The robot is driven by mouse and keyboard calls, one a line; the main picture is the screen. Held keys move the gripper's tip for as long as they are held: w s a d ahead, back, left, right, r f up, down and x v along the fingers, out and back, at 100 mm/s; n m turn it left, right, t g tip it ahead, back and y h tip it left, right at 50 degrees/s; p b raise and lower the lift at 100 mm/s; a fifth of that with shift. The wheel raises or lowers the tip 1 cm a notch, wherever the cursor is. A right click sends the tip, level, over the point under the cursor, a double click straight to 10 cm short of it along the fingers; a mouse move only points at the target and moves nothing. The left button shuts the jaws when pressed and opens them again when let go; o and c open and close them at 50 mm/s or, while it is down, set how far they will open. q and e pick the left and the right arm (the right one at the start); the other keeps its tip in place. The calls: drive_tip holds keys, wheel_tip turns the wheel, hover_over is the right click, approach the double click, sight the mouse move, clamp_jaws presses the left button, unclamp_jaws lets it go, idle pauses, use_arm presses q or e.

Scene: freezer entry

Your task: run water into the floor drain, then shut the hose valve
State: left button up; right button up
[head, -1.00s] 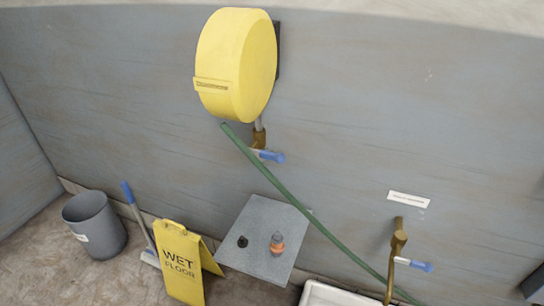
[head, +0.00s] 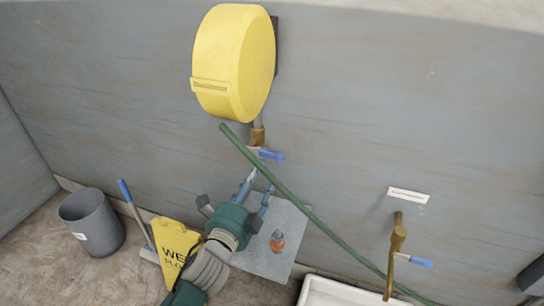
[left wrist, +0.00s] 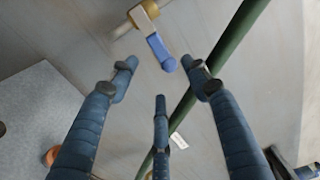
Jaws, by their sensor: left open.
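The hose valve under the yellow hose reel (head: 234,62) has a brass body (head: 257,136) and a blue lever (head: 271,155). I see no floor drain and no running water.
A second brass tap (head: 398,238) with a blue lever (head: 420,262) is at the right, above a white basin (head: 330,291). A grey shelf (head: 288,222) holds an orange-and-grey item (head: 277,241). A grey bin (head: 92,222) and yellow wet-floor sign (head: 172,248) stand left.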

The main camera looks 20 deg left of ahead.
sight(271, 158)
use_arm(q)
drive_tip(key=w+p, duration=0.1)
drive_tip(key=w, duration=0.9)
drive_tip(key=shift+w+d, duration=0.15)
drive_tip(key=shift+w, duration=0.15)
clamp_jaws()
